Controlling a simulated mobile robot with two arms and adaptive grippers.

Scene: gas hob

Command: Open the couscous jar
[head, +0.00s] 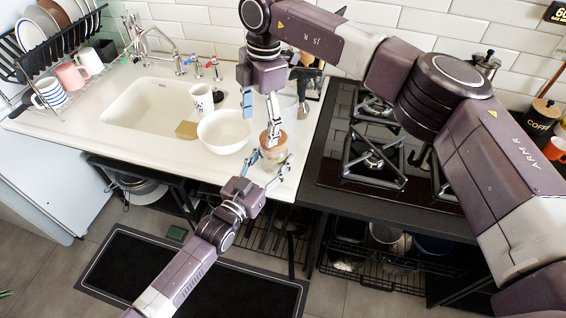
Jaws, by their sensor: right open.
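A small jar with a round wooden lid (273,138) stands near the front right of the white counter; no label on it is readable, so I cannot confirm it is the couscous jar. My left gripper (270,165) reaches in from the front, with a finger at each side of the jar's lower body (272,154). Whether the fingers touch the glass is too small to tell. My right gripper (260,107) points down from above, open and empty. One finger is beside the bowl side and the other is just over the lid.
A white bowl (224,131) stands close left of the jar, with a patterned mug (202,97) behind it. The sink (148,105) and a loaded dish rack (60,75) are further left. The black gas hob (372,160) is right, with a coffee jar (541,118) beyond.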

